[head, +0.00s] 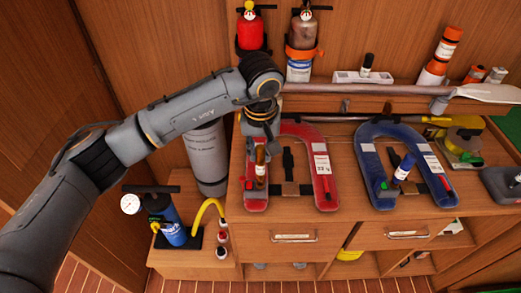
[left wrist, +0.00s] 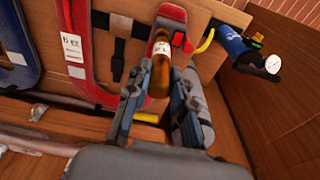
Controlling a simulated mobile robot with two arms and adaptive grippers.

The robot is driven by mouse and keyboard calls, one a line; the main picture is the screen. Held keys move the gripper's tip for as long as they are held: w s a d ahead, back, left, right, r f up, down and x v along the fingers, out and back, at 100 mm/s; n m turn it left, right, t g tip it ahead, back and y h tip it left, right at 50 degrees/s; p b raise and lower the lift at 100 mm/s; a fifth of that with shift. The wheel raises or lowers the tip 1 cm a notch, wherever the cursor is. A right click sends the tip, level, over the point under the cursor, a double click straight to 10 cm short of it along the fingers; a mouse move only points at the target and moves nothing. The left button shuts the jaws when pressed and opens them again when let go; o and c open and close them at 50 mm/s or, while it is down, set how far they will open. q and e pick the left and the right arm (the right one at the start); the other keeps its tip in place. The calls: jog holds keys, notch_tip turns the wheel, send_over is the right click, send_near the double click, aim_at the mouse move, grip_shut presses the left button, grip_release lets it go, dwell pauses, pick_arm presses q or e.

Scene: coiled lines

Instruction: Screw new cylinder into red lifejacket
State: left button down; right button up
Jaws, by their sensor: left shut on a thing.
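The red lifejacket (head: 322,172) is a horseshoe lying on the wooden bench top, its two arms toward the front edge. It also shows in the left wrist view (left wrist: 92,88). My left gripper (head: 261,140) points down over the lifejacket's left arm. Its fingers (left wrist: 160,84) are shut on an amber-brown cylinder (left wrist: 161,72) with a pale label at its far end. The cylinder stands roughly upright beside a small red fitting (left wrist: 184,42). Whether its lower end is seated in a socket is hidden. My right gripper is not in view.
A blue pump with a gauge (head: 168,222) and a grey tank (head: 206,155) stand left. A paddle (head: 410,91) lies across the back.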

pick_arm(q)
jog(key=shift+f, duration=0.1)
jog(key=shift+f+b, duration=0.65)
jog(key=shift+b, duration=0.35)
jog(key=m+b, duration=0.7)
jog(key=shift+w+a+f+h, duration=0.1)
jog(key=shift+a+f+h, duration=0.1)
jog(key=shift+h, duration=0.2)
jog(key=shift+d+r+m, duration=0.1)
jog(key=shift+r+m, duration=0.05)
jog(key=shift+m, duration=0.65)
jog(key=shift+r, duration=0.15)
jog(key=c, duration=1.4)
grip_release()
